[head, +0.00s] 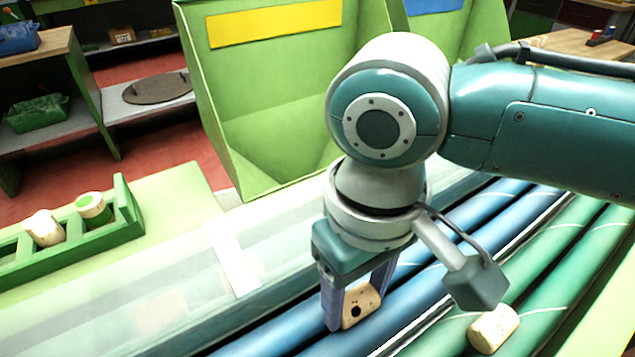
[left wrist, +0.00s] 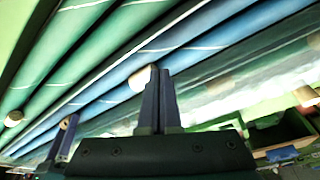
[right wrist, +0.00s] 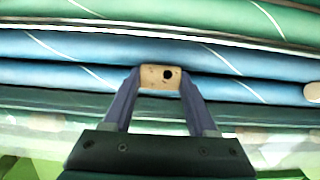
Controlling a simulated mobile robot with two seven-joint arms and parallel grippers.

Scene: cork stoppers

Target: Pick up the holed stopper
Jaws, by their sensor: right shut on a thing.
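The holed stopper (head: 362,303) is a pale cork piece with a dark hole in its face. My right gripper (head: 356,308) is shut on it, one finger on each side, over the blue rollers. The right wrist view shows the stopper (right wrist: 158,77) between the fingertips, its hole toward the right end. The left wrist view shows it small (left wrist: 66,122) at the left. My left gripper (left wrist: 160,90) shows only in its own wrist view; its fingers are together with nothing visible between them. I cannot tell whether the held stopper touches the rollers.
A plain stopper (head: 493,328) lies on the green rollers. Another pale stopper (left wrist: 140,78) is on a blue roller, partly behind my left fingers. A green bin (head: 262,100) with a yellow label stands behind.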

